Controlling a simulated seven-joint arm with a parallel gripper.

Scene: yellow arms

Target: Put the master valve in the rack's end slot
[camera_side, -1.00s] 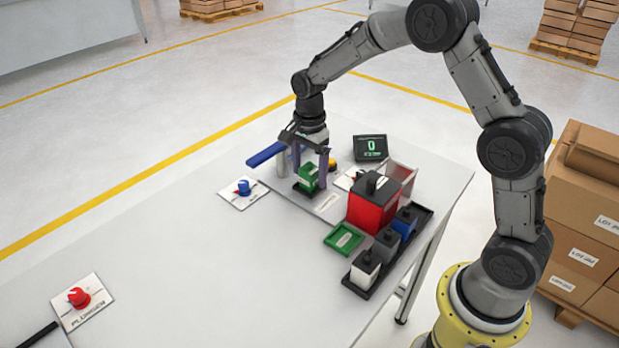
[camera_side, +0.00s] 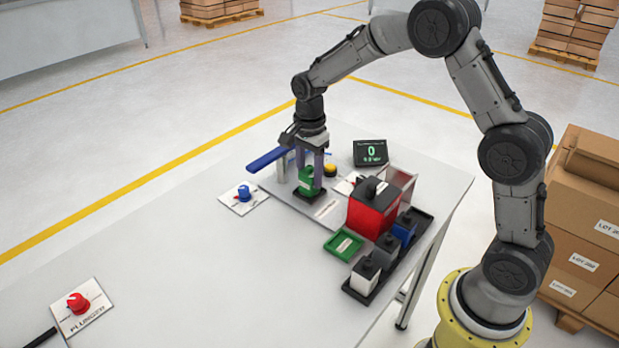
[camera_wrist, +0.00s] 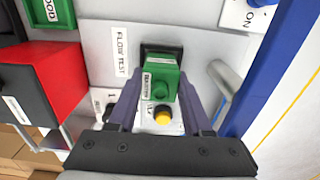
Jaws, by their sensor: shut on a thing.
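The master valve is a green block (camera_side: 306,179) with a white label that seems to read MASTER; it also shows in the wrist view (camera_wrist: 159,92). It stands upright at a black square seat (camera_side: 309,196) on the flow test plate. My gripper (camera_side: 310,183) points down with its purple fingers closed on the block's sides. In the wrist view my gripper (camera_wrist: 163,98) has one finger on each side of it. The black rack (camera_side: 359,293) lies along the right table edge, holding white, grey and blue blocks. Its far end looks empty, partly behind the red box.
A red box (camera_side: 369,218) with a black top stands between the test plate and the rack. A green tray (camera_side: 343,243) lies before it. A blue bar (camera_side: 268,159) juts out left of my gripper. A display (camera_side: 370,153) reads 0. The table's left middle is clear.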

